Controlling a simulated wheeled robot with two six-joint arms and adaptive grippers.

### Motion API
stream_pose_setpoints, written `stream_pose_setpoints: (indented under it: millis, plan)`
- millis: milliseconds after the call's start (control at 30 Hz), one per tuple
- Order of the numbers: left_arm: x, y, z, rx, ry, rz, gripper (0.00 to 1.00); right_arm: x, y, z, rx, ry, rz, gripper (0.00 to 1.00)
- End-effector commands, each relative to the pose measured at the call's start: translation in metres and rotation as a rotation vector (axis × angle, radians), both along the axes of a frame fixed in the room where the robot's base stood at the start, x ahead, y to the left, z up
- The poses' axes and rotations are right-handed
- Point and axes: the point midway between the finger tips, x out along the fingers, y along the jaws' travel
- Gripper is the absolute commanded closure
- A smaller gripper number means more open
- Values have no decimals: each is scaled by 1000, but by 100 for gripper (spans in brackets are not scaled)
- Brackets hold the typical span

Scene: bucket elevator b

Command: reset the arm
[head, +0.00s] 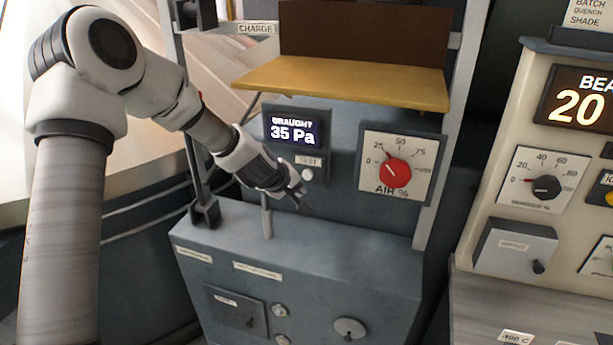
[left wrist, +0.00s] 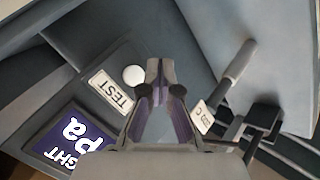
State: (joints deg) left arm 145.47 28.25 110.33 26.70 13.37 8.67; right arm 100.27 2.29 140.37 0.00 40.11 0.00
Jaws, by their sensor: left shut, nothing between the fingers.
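My left arm comes in from the left in the head view. Its gripper (head: 300,190) is in front of the grey-blue panel, just below the white TEST button (head: 307,174). The fingers are shut with nothing between them. In the left wrist view the shut fingertips (left wrist: 160,75) point at the panel, right of the white button (left wrist: 133,75) and its TEST label (left wrist: 111,92). A grey lever (head: 266,215) stands up from the ledge just below my gripper; its handle also shows in the left wrist view (left wrist: 238,65). My right gripper is not in view.
Above is a draught display (head: 293,130) reading 35 Pa, under a yellow shelf (head: 345,82). A red AIR dial (head: 397,172) is to the right. A cream panel (head: 500,215) with dials stands farther right. The ledge (head: 330,240) below has free room.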

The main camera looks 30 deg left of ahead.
Motion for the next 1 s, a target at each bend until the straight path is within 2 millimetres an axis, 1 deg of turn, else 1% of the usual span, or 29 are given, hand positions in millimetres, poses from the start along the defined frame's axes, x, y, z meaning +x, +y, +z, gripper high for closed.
stream_pose_setpoints:
  millis: [100,200,667,733,767,833,867,900,967,1000]
  plan:
    - [-12,-3,1,-2,0,0,100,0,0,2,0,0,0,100]
    - [-17,-4,1,-2,0,0,100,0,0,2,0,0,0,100]
    - [-18,-5,0,0,0,0,100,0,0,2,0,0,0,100]
    - [-19,-5,-3,0,4,0,100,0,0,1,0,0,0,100]
    - [-20,-5,-7,-1,12,0,100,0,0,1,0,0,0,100]
    - [-24,-6,-29,6,49,-5,100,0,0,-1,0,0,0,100]
    - [-27,-8,-44,14,76,-10,100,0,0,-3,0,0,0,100]
    - [-34,-12,-68,29,122,-23,100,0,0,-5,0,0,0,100]
    - [-52,-23,-111,54,209,-54,100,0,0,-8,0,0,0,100]
    - [-68,-32,-142,73,275,-85,100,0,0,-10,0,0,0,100]
